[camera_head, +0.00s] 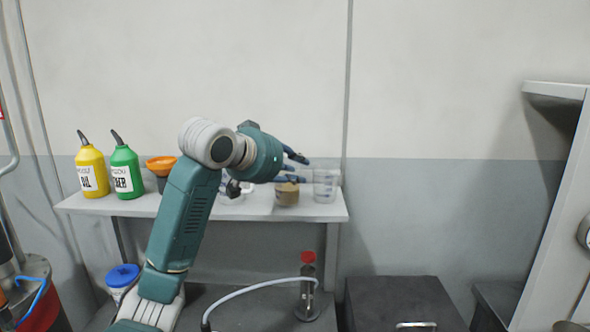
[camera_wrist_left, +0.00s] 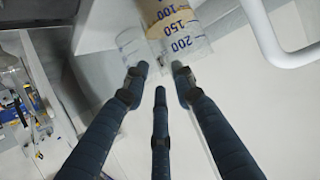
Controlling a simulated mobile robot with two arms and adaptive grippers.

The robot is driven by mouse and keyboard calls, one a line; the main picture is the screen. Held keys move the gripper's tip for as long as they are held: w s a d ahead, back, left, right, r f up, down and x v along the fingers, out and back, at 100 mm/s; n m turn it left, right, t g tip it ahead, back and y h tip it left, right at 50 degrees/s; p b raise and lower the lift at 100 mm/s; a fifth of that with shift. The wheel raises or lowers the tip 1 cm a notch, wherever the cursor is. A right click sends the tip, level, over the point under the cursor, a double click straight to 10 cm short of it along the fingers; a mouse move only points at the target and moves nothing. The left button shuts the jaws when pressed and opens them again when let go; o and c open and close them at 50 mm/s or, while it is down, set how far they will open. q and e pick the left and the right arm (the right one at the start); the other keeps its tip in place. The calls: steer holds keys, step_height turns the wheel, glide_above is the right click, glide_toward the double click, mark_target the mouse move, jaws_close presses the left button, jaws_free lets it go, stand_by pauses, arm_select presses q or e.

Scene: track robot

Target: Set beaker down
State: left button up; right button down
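A beaker with brown contents (camera_head: 287,195) stands on the white shelf (camera_head: 170,207) in the head view. In the left wrist view a beaker with 100, 150 and 200 marks (camera_wrist_left: 183,32) lies just beyond the fingertips. A clear, empty-looking beaker (camera_head: 326,186) stands to the right near the shelf's end. My left gripper (camera_head: 296,168) reaches in from the left, just above and behind the brown-filled beaker. In the left wrist view its dark fingers (camera_wrist_left: 160,76) are spread apart with nothing clearly clamped between them. My right gripper is out of view.
Yellow (camera_head: 92,171) and green (camera_head: 126,172) bottles and an orange funnel (camera_head: 161,165) stand on the shelf's left. Another clear vessel (camera_head: 231,198) is partly hidden by my left gripper. A red-capped device (camera_head: 308,285) stands below. A grey cabinet (camera_head: 560,210) is at right.

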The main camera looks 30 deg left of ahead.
arm_select(q)
steer(key=shift+r, duration=0.1)
steer(key=b+v, duration=0.2)
steer(key=v, duration=1)
steer(key=shift+b, duration=0.3)
